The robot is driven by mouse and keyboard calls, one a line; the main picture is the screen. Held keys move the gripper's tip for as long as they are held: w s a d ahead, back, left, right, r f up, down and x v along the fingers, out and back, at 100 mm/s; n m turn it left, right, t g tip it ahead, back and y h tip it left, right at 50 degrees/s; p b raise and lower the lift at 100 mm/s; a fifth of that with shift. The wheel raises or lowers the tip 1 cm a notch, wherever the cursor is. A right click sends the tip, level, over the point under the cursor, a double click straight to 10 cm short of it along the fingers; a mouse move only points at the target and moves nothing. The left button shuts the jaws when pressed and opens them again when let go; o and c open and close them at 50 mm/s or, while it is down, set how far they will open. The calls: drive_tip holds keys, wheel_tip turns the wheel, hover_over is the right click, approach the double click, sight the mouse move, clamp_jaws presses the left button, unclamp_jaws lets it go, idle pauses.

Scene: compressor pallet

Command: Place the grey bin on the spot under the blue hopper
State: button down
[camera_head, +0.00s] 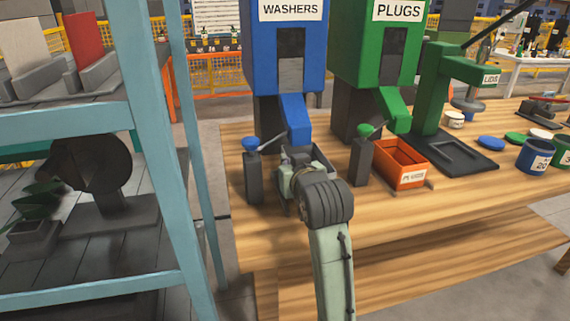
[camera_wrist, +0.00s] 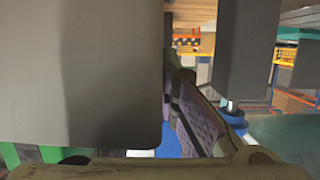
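The blue hopper (camera_head: 285,45), labelled WASHERS, stands on the wooden bench with its blue spout (camera_head: 296,118) pointing down. The grey bin (camera_head: 321,158) is under or just in front of that spout, partly hidden by my gripper (camera_head: 296,172). My gripper is at the bin's near side. In the wrist view, which looks upside down, a large grey surface (camera_wrist: 80,75), apparently the bin, fills the left. One finger of my gripper with a ridged pad (camera_wrist: 200,115) shows beside it; the other finger is hidden. I cannot tell whether the fingers are closed on the bin.
A dark post with a blue-knobbed lever (camera_head: 252,172) stands left of the bin, and a green-knobbed one (camera_head: 362,160) right of it. The green PLUGS hopper (camera_head: 375,45) and an orange bin (camera_head: 402,178) are further right. A light-blue rack (camera_head: 160,150) stands left. The bench's front (camera_head: 390,215) is clear.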

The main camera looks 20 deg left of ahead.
drive_tip(key=w+a, duration=0.2)
drive_tip(key=w, duration=0.1)
drive_tip(key=shift+f+p, duration=0.4)
drive_tip(key=shift+f, duration=1.35)
drive_tip(key=shift+f, duration=0.1)
drive_tip(key=c, duration=1.8)
unclamp_jaws()
drive_tip(key=shift+r, duration=0.2)
drive_tip(key=b+v, duration=0.1)
drive_tip(key=v, duration=1.1)
